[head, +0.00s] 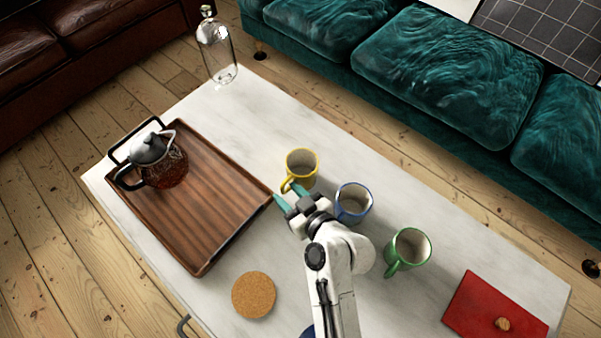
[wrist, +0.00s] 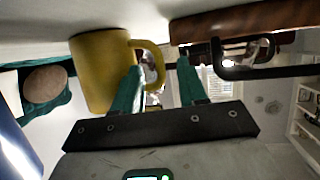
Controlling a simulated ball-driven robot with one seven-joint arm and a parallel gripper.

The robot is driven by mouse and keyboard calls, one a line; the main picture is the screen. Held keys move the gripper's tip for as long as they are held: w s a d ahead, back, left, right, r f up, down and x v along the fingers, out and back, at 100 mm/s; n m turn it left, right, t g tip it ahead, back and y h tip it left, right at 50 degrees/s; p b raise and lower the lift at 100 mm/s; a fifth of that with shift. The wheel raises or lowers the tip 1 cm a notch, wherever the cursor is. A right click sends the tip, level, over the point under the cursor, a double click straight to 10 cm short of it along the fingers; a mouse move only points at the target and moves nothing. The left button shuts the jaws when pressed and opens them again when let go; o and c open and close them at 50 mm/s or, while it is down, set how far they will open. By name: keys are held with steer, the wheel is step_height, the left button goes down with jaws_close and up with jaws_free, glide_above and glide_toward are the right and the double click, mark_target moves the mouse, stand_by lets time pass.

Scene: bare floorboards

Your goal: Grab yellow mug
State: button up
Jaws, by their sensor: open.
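The yellow mug (head: 301,171) stands upright on the white table, its handle (head: 287,186) pointing toward my gripper (head: 286,192). My gripper is open, with its two teal fingertips right by that handle. In the wrist view, which looks upside down, the yellow mug (wrist: 98,72) is large at left. Its handle loop (wrist: 160,66) shows between the fingertips of my gripper (wrist: 160,65), and the left finger overlaps part of the loop. I cannot tell whether either finger touches the handle.
A blue mug (head: 354,203) stands close right of my gripper, with a green mug (head: 408,250) farther right. A wooden tray (head: 215,190) with a teapot (head: 160,165) is on the left. A cork coaster (head: 253,295), red board (head: 490,312) and glass bottle (head: 216,50) are also here.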

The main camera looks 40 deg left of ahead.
steer(key=shift+w+a+f, duration=0.15)
steer(key=shift+a+f, duration=0.05)
steer(key=shift+a, duration=0.3)
steer(key=shift+c, duration=0.4)
jaws_close()
